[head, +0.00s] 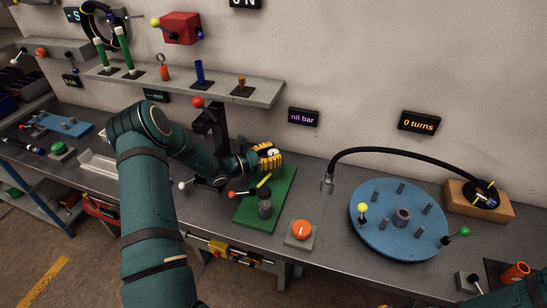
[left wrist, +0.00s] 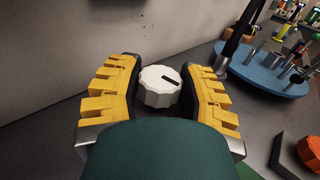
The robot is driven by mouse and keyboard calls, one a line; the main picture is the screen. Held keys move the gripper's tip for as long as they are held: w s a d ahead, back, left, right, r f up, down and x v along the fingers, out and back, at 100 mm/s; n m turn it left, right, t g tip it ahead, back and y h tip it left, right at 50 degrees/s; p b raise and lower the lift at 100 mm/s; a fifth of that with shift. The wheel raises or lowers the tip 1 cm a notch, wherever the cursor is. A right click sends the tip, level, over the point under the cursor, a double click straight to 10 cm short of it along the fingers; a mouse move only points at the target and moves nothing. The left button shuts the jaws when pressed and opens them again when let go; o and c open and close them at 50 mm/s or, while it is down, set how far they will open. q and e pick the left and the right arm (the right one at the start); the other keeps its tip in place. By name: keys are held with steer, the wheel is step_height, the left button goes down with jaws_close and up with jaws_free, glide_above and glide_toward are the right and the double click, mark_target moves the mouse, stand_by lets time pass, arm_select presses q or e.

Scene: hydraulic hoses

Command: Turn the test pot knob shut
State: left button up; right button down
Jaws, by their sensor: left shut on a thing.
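The knob (left wrist: 160,88) is white and faceted with a dark pointer mark, and it sits between the yellow fingers in the left wrist view. My left gripper (head: 268,158) is shut on it, at the back edge of the green plate. In the head view the gripper mostly hides the knob. The green plate (head: 280,207) carries a grey cylindrical fitting (head: 265,209), a yellow stick and an orange-tipped lever. A small display (head: 303,117) on the wall behind reads "nil bar". My right gripper is not in view; only part of that arm shows at the lower right.
An orange button (head: 301,230) on a grey base stands right of the plate. A blue round table (head: 385,237) with several pegs and a black hose (head: 400,152) are farther right. A shelf (head: 265,93) with posts hangs above. A display (head: 419,122) reads "0 turns".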

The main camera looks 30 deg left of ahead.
arm_select(q)
steer(key=shift+m+g+h+b, duration=0.65)
steer(key=shift+m+g+h, duration=0.4)
steer(key=shift+h, duration=0.25)
steer(key=o, duration=1.2)
steer(key=shift+a, duration=0.1)
steer(key=v, duration=1.2)
steer(key=shift+f, duration=0.1)
